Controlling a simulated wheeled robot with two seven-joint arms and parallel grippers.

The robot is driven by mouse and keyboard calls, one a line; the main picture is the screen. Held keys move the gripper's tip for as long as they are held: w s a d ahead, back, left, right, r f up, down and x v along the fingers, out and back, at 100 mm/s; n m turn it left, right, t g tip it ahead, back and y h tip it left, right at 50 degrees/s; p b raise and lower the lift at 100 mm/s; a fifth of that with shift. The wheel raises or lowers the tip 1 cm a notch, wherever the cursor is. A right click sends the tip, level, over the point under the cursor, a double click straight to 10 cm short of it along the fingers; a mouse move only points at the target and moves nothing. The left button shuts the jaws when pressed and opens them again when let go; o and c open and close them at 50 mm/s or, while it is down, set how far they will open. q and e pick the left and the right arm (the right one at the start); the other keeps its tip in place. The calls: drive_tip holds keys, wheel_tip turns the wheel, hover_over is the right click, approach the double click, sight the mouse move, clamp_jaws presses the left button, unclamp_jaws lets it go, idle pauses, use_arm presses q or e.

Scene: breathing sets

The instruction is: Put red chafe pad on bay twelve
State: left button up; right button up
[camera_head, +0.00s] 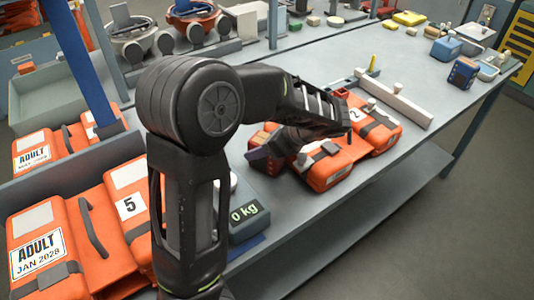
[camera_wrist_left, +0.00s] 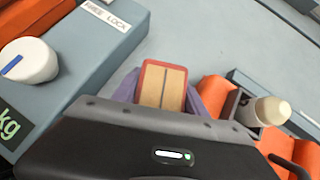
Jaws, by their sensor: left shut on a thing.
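The red chafe pad (camera_wrist_left: 162,85), a small tan block with a red rim and a dark centre line, sits between the purple fingers of my left gripper (camera_wrist_left: 160,96) in the left wrist view. The fingers are shut on its sides. In the head view my left gripper (camera_head: 266,158) is over the bench beside an open-looking orange case (camera_head: 325,172); the pad is hard to make out there. A label with a "2" (camera_head: 355,114) shows on that case, partly hidden by my arm, so I cannot tell which bay is twelve. My right gripper is not in view.
A scale reading 0 kg (camera_head: 246,214) stands left of the gripper. Orange ADULT cases (camera_head: 40,240) lie front left. A white bar (camera_head: 395,98) and blue box (camera_head: 447,47) lie on the bench (camera_head: 425,165). A cream knob (camera_wrist_left: 272,110) is close right of the pad.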

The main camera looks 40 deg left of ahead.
sight(256, 135)
use_arm(q)
clamp_jaws()
drive_tip(key=shift+r, duration=0.1)
wheel_tip(256, 135, up, 4)
drive_tip(key=shift+r, duration=0.15)
wheel_tip(256, 135, up, 5)
drive_tip(key=p, duration=0.3)
drive_tip(key=shift+p, duration=0.3)
drive_tip(key=shift+r, duration=0.3)
idle(0.3)
